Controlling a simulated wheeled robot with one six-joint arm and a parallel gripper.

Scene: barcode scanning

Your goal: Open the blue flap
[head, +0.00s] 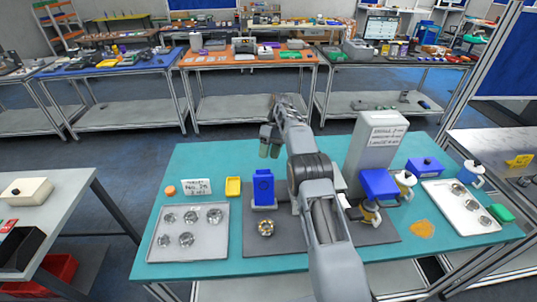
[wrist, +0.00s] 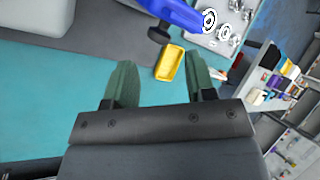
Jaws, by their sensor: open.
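A blue upright piece (head: 263,187) stands on the dark grey mat at the middle of the teal table. Another blue piece (head: 380,184) juts from the front of the tall grey machine (head: 376,145); I cannot tell for sure which one is the flap. My gripper (head: 270,150) is in the air above the far part of the table, its dark green fingers apart and nothing between them. In the wrist view the gripper (wrist: 160,64) is open, and a blue part (wrist: 178,12) shows beyond the fingertips at the top, partly cut off.
A yellow bin (head: 233,187) stands left of the blue upright piece and shows in the wrist view (wrist: 169,63). A tray (head: 160,250) of metal parts is at the left. A white tray (head: 437,197) and blue box (head: 425,167) are at the right. My arm hides part of the mat.

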